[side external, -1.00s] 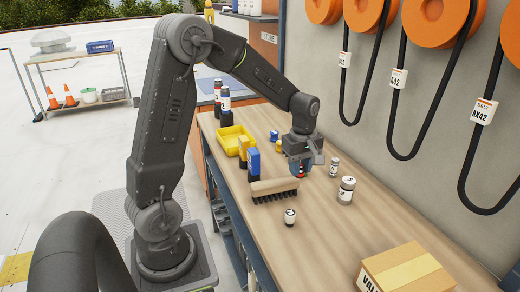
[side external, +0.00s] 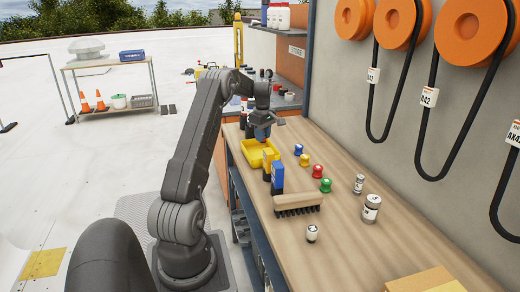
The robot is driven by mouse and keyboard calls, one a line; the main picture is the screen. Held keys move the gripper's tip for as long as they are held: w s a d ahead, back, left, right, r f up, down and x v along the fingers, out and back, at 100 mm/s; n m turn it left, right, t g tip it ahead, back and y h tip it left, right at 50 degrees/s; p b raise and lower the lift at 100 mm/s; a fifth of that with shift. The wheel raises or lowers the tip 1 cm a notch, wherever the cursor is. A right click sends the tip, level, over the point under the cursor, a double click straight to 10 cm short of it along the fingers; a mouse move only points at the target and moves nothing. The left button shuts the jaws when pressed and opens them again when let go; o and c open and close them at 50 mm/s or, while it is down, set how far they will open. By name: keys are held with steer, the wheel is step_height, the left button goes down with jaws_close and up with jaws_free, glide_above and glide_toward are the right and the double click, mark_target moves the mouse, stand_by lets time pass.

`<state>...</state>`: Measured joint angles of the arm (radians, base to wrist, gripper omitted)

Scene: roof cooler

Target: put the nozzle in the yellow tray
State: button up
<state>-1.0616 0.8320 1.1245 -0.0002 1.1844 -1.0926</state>
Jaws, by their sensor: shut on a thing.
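The yellow tray (side external: 252,156) stands on the left edge of the wooden bench, towards its far end. My gripper (side external: 261,138) is over the tray, pointing down. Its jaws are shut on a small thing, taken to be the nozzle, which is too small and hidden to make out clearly. I cannot tell whether it touches the tray.
Blue (side external: 298,149), yellow (side external: 305,160), red (side external: 317,171) and green (side external: 325,185) small parts stand in a row right of the tray. Yellow (side external: 267,165) and blue (side external: 278,177) upright blocks and a brush (side external: 298,204) stand nearer. Jars (side external: 371,209) stand at right.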

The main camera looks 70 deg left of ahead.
steer(key=shift+s+a+f, duration=0.1)
steer(key=shift+a+f, duration=0.05)
steer(key=shift+f, duration=3.85)
steer(key=shift+f, duration=0.15)
steer(key=o, duration=0.9)
steer(key=shift+o, duration=0.2)
